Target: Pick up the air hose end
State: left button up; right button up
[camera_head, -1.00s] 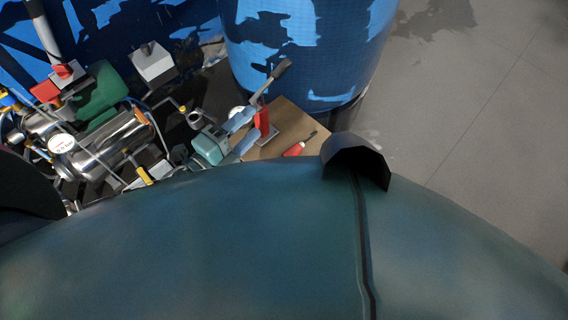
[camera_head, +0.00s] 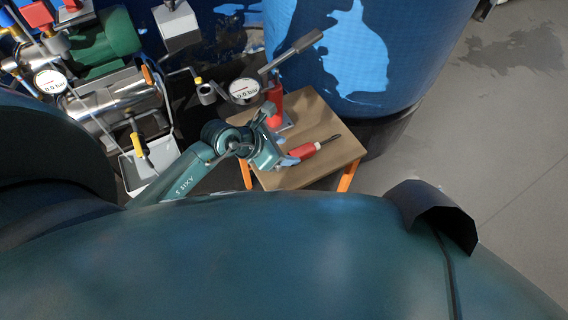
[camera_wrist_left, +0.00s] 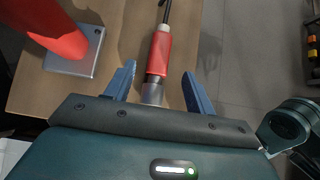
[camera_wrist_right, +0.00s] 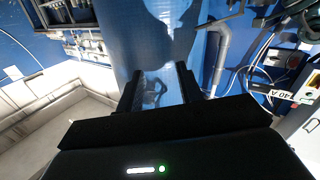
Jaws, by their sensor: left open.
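The air hose end (camera_head: 308,149) looks like a red sleeve with a dark thin tail, lying on a small wooden table (camera_head: 318,107). In the left wrist view it (camera_wrist_left: 158,53) has a metal collar on its near end, and its dark tail runs off the top. My left gripper (camera_head: 286,159) is open at its near end. In the left wrist view the two blue fingers (camera_wrist_left: 158,90) stand on either side of the metal collar, with gaps on both sides. My right gripper (camera_wrist_right: 158,88) shows only in its wrist view, fingers apart, with nothing visible between them.
A red hand pump (camera_head: 275,106) with a lever and gauge (camera_head: 243,91) stands on the table, left of the hose end. A large blue drum (camera_head: 375,50) stands behind. Metal tanks and valves (camera_head: 115,98) crowd the left. Open floor (camera_head: 510,120) lies right.

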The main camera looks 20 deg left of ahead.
pick_arm(q)
jog(key=shift+x, duration=1)
jog(key=b+x, duration=0.2)
jog(key=x, duration=0.2)
jog(key=shift+w+d+r+b, duration=0.1)
jog(key=shift+w+b, duration=0.15)
jog(key=shift+b, duration=0.05)
jog(key=shift+w+d+f, duration=0.25)
jog(key=shift+w+f, duration=0.05)
jog(key=shift+w, duration=0.05)
pick_arm(e)
jog(key=shift+s+a+r+n+t+y, duration=0.15)
jog(key=shift+a+n+t+y, duration=0.45)
jog(key=shift+y, duration=0.4)
pick_arm(q)
jog(key=shift+c, duration=0.3)
jog(key=c, duration=1.1)
